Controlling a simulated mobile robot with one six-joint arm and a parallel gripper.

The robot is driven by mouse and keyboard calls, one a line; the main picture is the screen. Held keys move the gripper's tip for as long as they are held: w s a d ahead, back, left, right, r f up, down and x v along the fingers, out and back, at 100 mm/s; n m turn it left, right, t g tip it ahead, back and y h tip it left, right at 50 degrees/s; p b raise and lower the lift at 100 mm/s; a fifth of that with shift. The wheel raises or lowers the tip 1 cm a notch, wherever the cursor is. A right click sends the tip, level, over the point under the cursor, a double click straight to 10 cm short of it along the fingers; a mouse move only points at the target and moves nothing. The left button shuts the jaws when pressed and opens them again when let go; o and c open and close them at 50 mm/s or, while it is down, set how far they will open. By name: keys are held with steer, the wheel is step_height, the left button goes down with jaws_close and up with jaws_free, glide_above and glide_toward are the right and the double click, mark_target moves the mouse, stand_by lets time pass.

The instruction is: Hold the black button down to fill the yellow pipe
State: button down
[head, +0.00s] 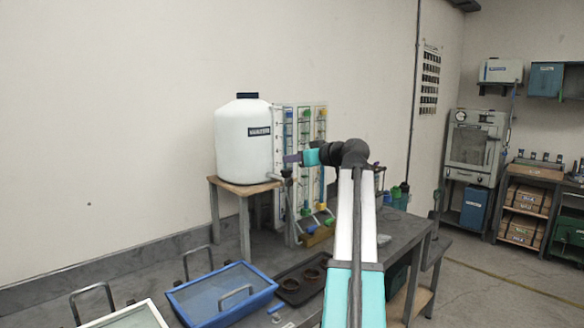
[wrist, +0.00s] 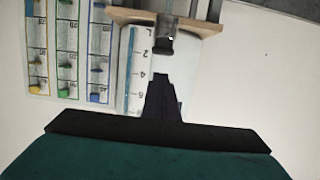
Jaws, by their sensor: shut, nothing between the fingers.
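The panel of clear pipes (head: 305,116) stands right of the white tank (head: 236,150). My gripper (head: 289,159) is shut and empty in front of the tank's right side and the panel's left edge. In the wrist view my gripper (wrist: 162,77) points at a dark fitting (wrist: 164,46) on the tank, with a small gap. I cannot tell whether this fitting is the black button.
The tank rests on a wooden stand (head: 240,186). A blue-rimmed tray (head: 222,292) and a dark tray with rings (head: 302,281) lie on the grey bench (head: 395,243).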

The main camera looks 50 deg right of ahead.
steer(key=b+v, duration=0.1)
steer(key=v, duration=0.9)
steer(key=shift+r, duration=0.35)
steer(key=shift+d+f, duration=0.1)
steer(key=shift+f, duration=0.05)
